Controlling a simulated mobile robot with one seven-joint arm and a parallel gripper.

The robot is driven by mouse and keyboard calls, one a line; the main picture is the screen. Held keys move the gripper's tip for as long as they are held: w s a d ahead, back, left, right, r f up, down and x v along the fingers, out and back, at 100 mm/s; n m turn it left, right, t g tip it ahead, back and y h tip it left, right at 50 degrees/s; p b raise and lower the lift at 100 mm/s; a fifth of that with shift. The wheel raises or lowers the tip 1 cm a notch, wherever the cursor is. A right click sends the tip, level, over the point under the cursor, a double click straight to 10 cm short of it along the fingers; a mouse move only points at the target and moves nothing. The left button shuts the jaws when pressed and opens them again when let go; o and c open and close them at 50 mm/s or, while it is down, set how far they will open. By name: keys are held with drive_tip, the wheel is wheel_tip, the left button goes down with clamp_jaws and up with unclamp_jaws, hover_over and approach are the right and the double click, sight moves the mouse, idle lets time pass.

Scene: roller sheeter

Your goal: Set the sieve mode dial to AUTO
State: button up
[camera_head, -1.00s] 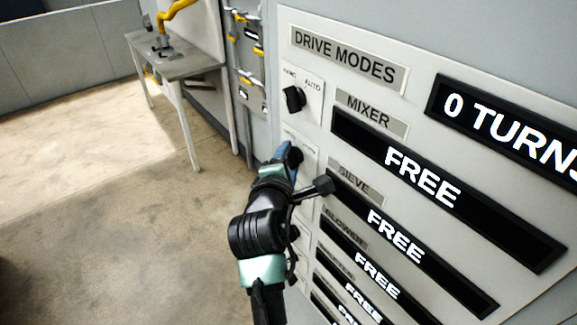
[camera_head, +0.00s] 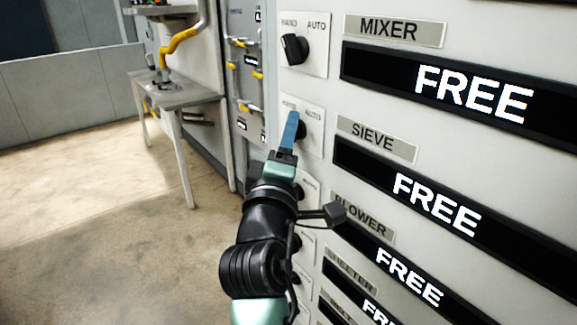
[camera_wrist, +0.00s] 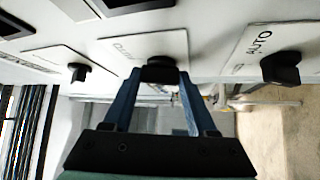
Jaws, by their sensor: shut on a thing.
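The sieve dial (camera_head: 303,130) is a black knob on a white HAND/AUTO plate, left of the SIEVE label (camera_head: 376,139). My gripper (camera_head: 289,131) has blue fingers and is shut on this knob. In the wrist view, the dark knob (camera_wrist: 160,70) sits between the fingertips of my gripper (camera_wrist: 158,80). The fingers partly cover the dial and its HAND marking in the head view, so I cannot tell which way the knob points. The display (camera_head: 440,205) beside the sieve row reads FREE.
The mixer dial (camera_head: 294,48) is just above, with a display (camera_head: 470,95) reading FREE. The BLOWER label (camera_head: 362,217) and further dial rows lie below, partly behind my arm. A grey table (camera_head: 178,97) stands at the left; open floor (camera_head: 90,190) lies in front of it.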

drive_tip(key=m+b, duration=0.1)
drive_tip(key=b, duration=0.1)
drive_tip(key=m+t+h+b, duration=0.1)
drive_tip(key=b, duration=0.2)
drive_tip(key=shift+f, duration=0.35)
drive_tip(key=shift+r+m+b, duration=0.2)
drive_tip(key=shift+m+b, duration=0.1)
drive_tip(key=shift+b, duration=0.5)
drive_tip(key=o, duration=1.4)
drive_tip(key=shift+c, duration=0.2)
drive_tip(key=b+v, duration=0.2)
drive_tip(key=v, duration=1.1)
drive_tip(key=shift+w+f, duration=0.2)
drive_tip(key=shift+f, duration=0.1)
drive_tip(key=shift+a+r, duration=0.1)
drive_tip(key=shift+r, duration=0.05)
